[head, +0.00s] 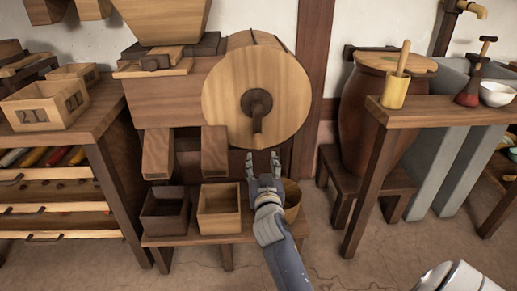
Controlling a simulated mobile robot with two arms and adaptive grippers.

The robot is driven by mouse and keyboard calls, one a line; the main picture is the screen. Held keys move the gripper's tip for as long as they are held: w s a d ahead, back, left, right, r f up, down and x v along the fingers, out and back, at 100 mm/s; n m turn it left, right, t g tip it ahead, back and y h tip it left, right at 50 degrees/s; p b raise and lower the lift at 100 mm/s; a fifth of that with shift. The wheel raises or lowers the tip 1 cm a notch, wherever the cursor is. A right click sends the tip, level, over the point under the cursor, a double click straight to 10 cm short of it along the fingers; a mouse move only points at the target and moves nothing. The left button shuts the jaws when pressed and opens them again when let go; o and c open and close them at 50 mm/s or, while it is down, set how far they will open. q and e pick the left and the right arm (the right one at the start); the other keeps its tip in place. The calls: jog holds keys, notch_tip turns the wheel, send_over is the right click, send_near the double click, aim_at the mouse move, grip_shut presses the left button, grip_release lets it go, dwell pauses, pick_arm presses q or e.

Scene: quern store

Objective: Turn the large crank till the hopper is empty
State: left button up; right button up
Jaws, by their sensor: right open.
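The large crank (257,116) sits at the middle of a round wooden drum face (285,85), its handle pointing down and toward me. The hopper (165,18) is at the top of the wooden machine, cut off by the picture's upper edge, so what is in it cannot be seen. My right gripper (262,162) is open and empty, fingers pointing up, just below the crank handle. Whether it touches the handle I cannot tell. My left gripper is not in view.
Under two wooden chutes (215,150), a dark box (165,222), a light box (219,222) and a partly hidden round tub (292,197) stand on a low bench. A left shelf (62,145) and a right table (445,110) flank the machine. A barrel (366,112) stands behind.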

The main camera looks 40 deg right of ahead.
aim_at(259, 149)
jog(key=b+x, duration=0.2)
jog(key=x, duration=0.8)
jog(key=shift+w+d+f+b, duration=0.1)
jog(key=shift+w+d+b, duration=0.05)
jog(key=shift+w+b, duration=0.15)
jog(key=shift+s, duration=0.1)
jog(key=c, duration=1.1)
